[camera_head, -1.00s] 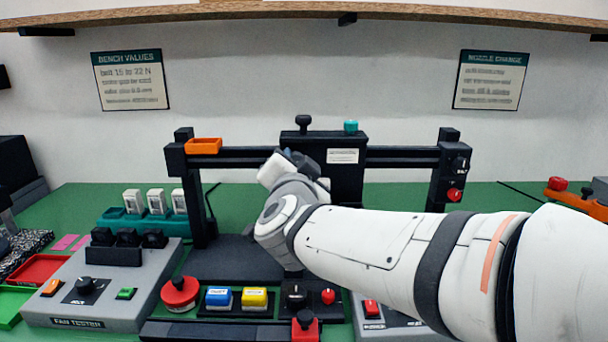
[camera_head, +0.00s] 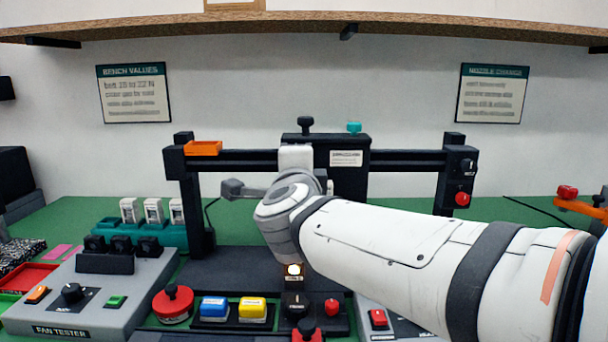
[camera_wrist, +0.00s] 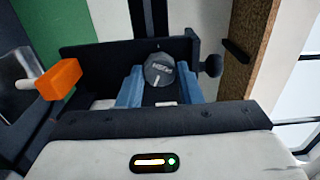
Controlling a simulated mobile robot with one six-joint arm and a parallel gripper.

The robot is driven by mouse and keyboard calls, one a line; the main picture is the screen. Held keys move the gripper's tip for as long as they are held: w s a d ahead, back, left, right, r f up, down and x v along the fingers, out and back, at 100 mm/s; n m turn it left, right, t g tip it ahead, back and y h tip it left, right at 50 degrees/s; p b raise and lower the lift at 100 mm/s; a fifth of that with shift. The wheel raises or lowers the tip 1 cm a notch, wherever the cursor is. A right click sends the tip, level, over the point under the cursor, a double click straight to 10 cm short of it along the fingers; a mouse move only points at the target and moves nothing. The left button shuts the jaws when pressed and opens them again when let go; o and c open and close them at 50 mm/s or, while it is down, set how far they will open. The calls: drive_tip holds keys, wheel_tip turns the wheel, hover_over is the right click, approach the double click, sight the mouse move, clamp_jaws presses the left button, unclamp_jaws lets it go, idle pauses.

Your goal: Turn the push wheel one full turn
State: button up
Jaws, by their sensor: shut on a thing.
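In the head view my arm hides the fingers and the wheel. The upper part of the dark carriage (camera_head: 325,143) shows there behind my wrist.
An orange block (camera_wrist: 58,79) with a white rod is near the carriage. A black knob (camera_head: 305,124) and a teal knob (camera_head: 354,127) top the carriage. A lit lamp (camera_head: 294,269) shows below my wrist. A red mushroom button (camera_head: 173,303), blue button (camera_head: 214,308) and yellow button (camera_head: 252,308) stand in front.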

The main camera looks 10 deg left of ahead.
drive_tip(key=shift+f+m, duration=0.1)
drive_tip(key=shift+m, duration=0.5)
drive_tip(key=o, duration=0.9)
drive_tip(key=shift+o, duration=0.3)
drive_tip(key=shift+r, duration=0.2)
drive_tip(key=shift+s, duration=0.1)
